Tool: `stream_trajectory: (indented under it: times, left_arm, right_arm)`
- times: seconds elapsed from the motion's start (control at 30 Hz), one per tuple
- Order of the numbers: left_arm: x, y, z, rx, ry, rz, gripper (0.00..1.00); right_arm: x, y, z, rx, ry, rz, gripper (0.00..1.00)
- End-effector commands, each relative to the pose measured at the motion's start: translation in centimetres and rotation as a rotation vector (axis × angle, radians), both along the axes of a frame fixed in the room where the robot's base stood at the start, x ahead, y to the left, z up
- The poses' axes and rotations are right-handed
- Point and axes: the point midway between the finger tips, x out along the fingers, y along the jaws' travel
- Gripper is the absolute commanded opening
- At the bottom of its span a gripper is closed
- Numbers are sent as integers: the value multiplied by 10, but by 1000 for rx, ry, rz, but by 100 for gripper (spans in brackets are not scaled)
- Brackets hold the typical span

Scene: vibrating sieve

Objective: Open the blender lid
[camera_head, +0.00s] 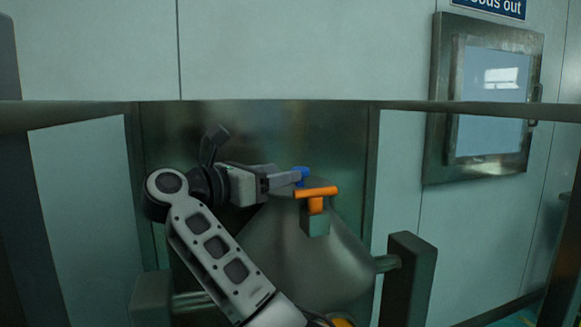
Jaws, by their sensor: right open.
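The blender appears as a grey, cone-shaped metal vessel (290,255) in the middle of the view, narrowing to a small top. An orange T-shaped handle (316,194) stands at its top on a dark block. A small blue part (300,174) sits just behind and left of the orange handle. The lid's edge is not clear.
A metal frame with a horizontal rail (480,110) runs behind the vessel. A dark upright post (408,280) stands at the right, joined to the vessel by a short bar. A metal-framed window (490,105) is in the pale wall at the right.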

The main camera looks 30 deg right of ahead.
Motion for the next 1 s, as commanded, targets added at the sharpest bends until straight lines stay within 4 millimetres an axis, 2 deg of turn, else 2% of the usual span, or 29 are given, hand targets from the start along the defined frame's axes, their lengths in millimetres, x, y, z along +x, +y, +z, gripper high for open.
stream_trajectory:
  times: [0.1,0.23,0.6,0.63,0.8,0.83,1.0]
  left_arm:
    - [2,0,4,5,-3,-1,0]
    - [5,0,7,8,-11,-1,0]
    - [6,1,4,15,-8,-4,0]
    - [5,1,4,15,-8,-4,0]
    - [4,1,4,15,-5,-5,0]
    - [4,1,4,15,-4,-5,0]
    - [3,1,5,15,-4,-5,0]
  right_arm:
    - [2,-20,2,-3,-1,-3,53]
    - [5,-33,1,-2,0,-1,53]
    - [6,-39,0,0,0,1,53]
    - [6,-39,0,0,0,1,51]
    - [6,-39,0,0,0,0,3]
    - [6,-39,0,0,0,0,0]
    - [5,-41,1,2,5,-4,0]
